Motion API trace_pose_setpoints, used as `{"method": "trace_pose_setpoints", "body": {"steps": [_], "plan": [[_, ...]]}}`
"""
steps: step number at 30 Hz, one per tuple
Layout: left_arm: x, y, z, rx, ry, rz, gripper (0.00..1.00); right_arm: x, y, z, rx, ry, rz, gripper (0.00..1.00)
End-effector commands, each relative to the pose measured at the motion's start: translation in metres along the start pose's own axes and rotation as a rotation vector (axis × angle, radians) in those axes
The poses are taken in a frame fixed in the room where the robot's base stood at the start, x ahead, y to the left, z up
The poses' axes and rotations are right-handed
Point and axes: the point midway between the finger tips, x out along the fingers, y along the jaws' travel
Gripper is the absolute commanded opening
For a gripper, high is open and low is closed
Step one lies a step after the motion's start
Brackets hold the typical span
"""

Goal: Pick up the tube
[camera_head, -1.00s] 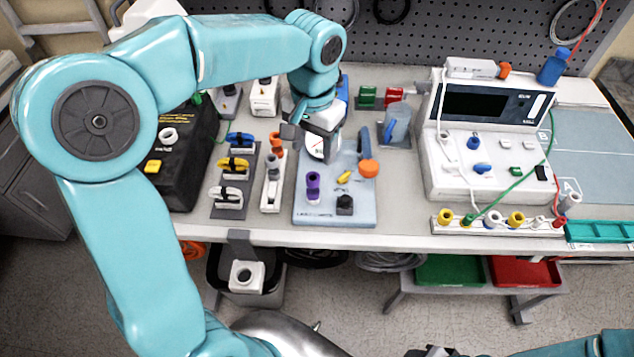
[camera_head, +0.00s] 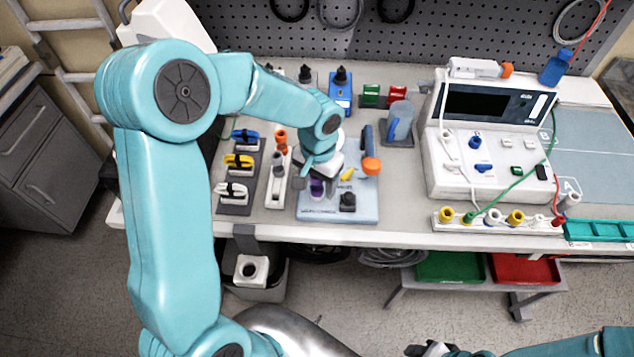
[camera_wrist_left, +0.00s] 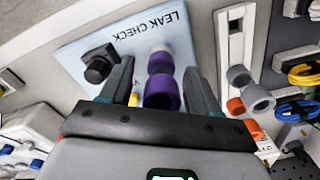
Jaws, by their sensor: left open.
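A purple-capped tube (camera_wrist_left: 161,92) stands on the light blue leak check board (camera_wrist_left: 75,53). In the wrist view it sits between the two spread fingers of my left gripper (camera_wrist_left: 158,68), with room on both sides. In the head view the purple tube (camera_head: 317,188) shows just below my left gripper (camera_head: 313,182), which partly covers it and the board (camera_head: 345,213). My left gripper is open and holds nothing. My right gripper (camera_head: 430,350) shows only in part at the bottom edge, too cut off to tell its state.
A black knob (camera_head: 347,201) and a yellow part (camera_head: 347,174) stand beside the tube on the board. A rack of grey and orange tubes (camera_head: 273,192) and colored clamps (camera_head: 238,161) lie to the left. The white pump console (camera_head: 478,182) is at right.

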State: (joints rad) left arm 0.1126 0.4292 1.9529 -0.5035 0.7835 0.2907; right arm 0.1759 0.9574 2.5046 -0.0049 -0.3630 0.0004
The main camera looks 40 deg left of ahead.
Motion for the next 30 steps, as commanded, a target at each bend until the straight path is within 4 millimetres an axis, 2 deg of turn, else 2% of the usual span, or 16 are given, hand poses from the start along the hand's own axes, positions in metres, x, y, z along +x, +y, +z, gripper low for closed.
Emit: {"method": "trace_pose_setpoints", "body": {"steps": [2,3,8,9,17,22,26,30], "plan": [[0.000,0.000,0.000,0.000,0.000,0.000,0.61,0.000,0.000,0.000,0.000,0.000,0.000,0.43],[0.000,0.000,0.000,0.000,0.000,0.000,0.58,0.000,0.000,0.000,0.000,0.000,0.000,0.43],[0.000,0.000,0.000,0.000,-0.001,0.000,0.06,0.000,0.000,0.000,0.000,0.000,0.000,0.43],[0.000,0.000,0.000,0.000,-0.001,0.000,0.03,0.000,0.000,0.000,0.000,0.000,0.000,0.43],[-0.001,0.000,0.000,0.000,-0.001,0.000,0.03,0.000,0.000,0.000,0.000,0.000,0.000,0.43],[-0.011,0.000,0.000,0.000,0.001,-0.001,0.03,0.001,0.001,0.000,0.000,0.000,0.000,0.43],[-0.034,0.000,-0.001,0.000,0.006,0.000,0.03,0.003,0.001,0.000,0.000,0.000,0.000,0.43],[-0.073,0.000,-0.001,-0.001,0.008,0.000,0.03,0.006,0.002,0.000,0.000,0.000,0.000,0.43]]}}
